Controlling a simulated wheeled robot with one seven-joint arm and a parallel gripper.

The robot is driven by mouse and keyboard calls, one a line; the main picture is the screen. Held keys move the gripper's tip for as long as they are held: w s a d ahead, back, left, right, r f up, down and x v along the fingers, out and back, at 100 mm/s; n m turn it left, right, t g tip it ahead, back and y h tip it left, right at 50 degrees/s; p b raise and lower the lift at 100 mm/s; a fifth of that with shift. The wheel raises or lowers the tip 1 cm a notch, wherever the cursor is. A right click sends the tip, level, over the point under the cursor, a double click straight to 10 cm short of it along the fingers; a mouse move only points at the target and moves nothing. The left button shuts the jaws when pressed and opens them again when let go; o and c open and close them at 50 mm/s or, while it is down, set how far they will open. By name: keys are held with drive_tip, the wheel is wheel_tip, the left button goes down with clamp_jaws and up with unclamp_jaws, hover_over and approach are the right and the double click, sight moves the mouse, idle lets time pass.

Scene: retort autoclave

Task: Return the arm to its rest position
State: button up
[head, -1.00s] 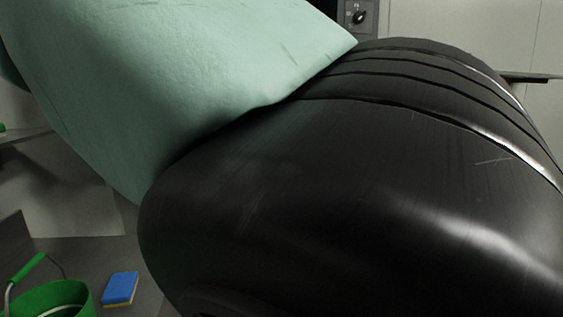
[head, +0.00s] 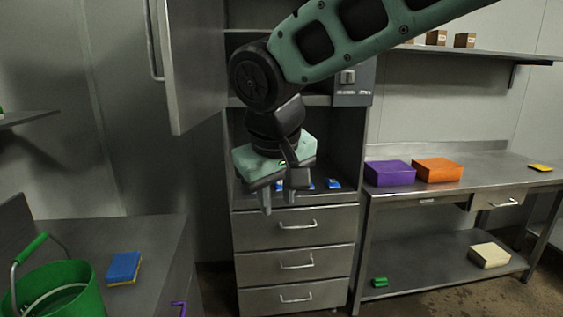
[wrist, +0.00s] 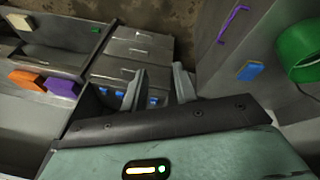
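My green and black arm (head: 350,35) reaches in from the upper right of the head view. My gripper (head: 280,202) hangs from it, fingers down, in front of the open cabinet bay above the drawers. In the wrist view my gripper (wrist: 158,78) has its two grey fingers apart, with nothing between them. It is open and empty. Its distance from the cabinet is hard to tell.
A cabinet door (head: 190,60) stands open left of the arm. Small blue items (head: 333,184) lie in the bay above the drawers (head: 290,262). The right bench (head: 420,195) holds a purple block (head: 388,173) and an orange block (head: 438,169). A green bucket (head: 70,290) and blue sponge (head: 123,267) are lower left.

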drive_tip(key=s+d+f+g, duration=0.1)
drive_tip(key=s+d+f, duration=0.3)
drive_tip(key=s, duration=0.3)
drive_tip(key=s+d+f+n+g, duration=0.1)
drive_tip(key=s+d+f, duration=0.3)
drive_tip(key=s+d, duration=0.2)
drive_tip(key=s+d+f+g, duration=0.2)
drive_tip(key=s+d+f, duration=0.2)
drive_tip(key=s, duration=0.4)
drive_tip(key=shift+s+d+f+y, duration=0.15)
drive_tip(key=shift+s+d+y, duration=0.25)
drive_tip(key=shift+d, duration=0.05)
